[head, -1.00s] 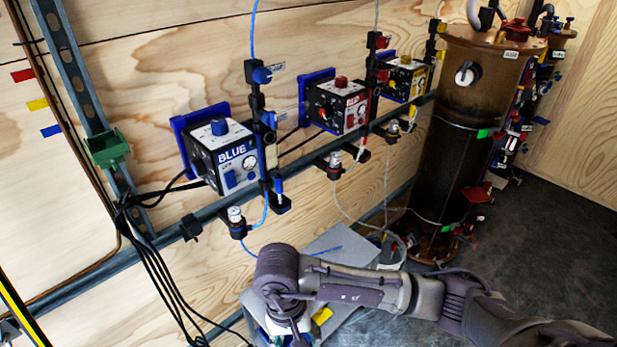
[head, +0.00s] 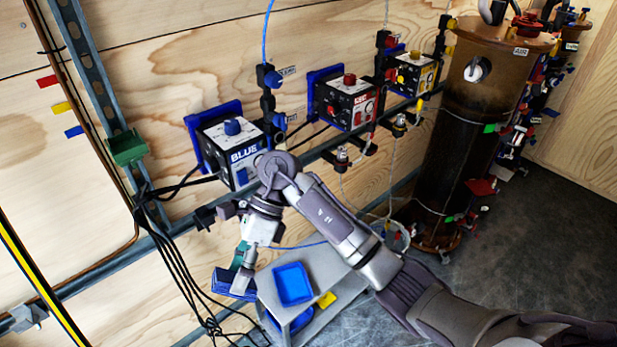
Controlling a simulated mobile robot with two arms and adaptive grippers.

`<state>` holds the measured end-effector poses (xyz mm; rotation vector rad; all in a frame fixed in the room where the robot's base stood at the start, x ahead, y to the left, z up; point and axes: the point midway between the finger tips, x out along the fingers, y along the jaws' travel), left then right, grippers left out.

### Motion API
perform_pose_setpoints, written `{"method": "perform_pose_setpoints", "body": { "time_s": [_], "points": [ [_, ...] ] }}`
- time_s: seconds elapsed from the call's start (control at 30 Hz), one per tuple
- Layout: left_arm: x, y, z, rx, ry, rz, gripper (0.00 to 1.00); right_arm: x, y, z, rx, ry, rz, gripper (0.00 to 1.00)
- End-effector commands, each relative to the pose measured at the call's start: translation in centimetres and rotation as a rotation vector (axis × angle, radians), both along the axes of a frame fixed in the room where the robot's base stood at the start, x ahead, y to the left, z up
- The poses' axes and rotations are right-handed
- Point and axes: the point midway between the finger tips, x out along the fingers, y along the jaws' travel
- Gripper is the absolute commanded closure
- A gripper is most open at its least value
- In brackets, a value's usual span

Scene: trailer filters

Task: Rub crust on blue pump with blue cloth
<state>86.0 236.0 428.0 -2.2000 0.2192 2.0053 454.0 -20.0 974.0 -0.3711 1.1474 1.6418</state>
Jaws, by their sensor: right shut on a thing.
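The blue pump (head: 228,152) is a box labelled BLUE with a blue knob, mounted on the wall rail. My right arm's wrist hides its lower right part. No crust can be made out on it at this size. My right gripper (head: 242,280) points down, below the pump and apart from it. It is shut on a dark blue folded piece, which looks like the blue cloth (head: 226,284), and holds it left of the grey cart. My left gripper is not in view.
The grey cart (head: 330,262) bears a blue tray (head: 292,284) and a yellow piece (head: 326,300). Black cables (head: 168,262) hang left of the gripper. The red pump (head: 350,103), yellow pump (head: 414,76) and a brown tank (head: 478,130) stand to the right.

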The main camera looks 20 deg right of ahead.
Motion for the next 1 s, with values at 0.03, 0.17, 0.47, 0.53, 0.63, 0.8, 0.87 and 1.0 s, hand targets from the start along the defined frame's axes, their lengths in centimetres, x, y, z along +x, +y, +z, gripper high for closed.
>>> {"method": "perform_pose_setpoints", "body": {
  "time_s": [0.03,0.17,0.47,0.53,0.63,0.8,0.87,1.0],
  "points": [
    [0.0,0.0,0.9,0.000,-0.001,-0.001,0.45,0.6,-0.1,1.5,0.052,0.029,-0.136,0.66],
    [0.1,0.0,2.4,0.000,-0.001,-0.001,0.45,2.7,-0.9,4.9,0.217,0.075,-0.564,0.66],
    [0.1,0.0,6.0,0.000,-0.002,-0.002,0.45,7.7,-8.4,10.1,0.649,-0.055,-1.393,0.66],
    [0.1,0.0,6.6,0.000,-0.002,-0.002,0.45,8.3,-10.9,10.2,0.719,-0.113,-1.512,0.66],
    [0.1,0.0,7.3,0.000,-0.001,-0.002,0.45,8.6,-13.9,9.9,0.795,-0.187,-1.624,0.66],
    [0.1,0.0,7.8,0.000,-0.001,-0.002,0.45,8.6,-16.7,9.2,0.860,-0.261,-1.711,0.66],
    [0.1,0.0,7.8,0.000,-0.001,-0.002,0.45,8.7,-17.1,9.1,0.868,-0.275,-1.723,0.66],
    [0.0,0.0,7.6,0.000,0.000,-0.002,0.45,9.4,-17.0,9.0,0.874,-0.280,-1.728,0.66]
  ]
}}
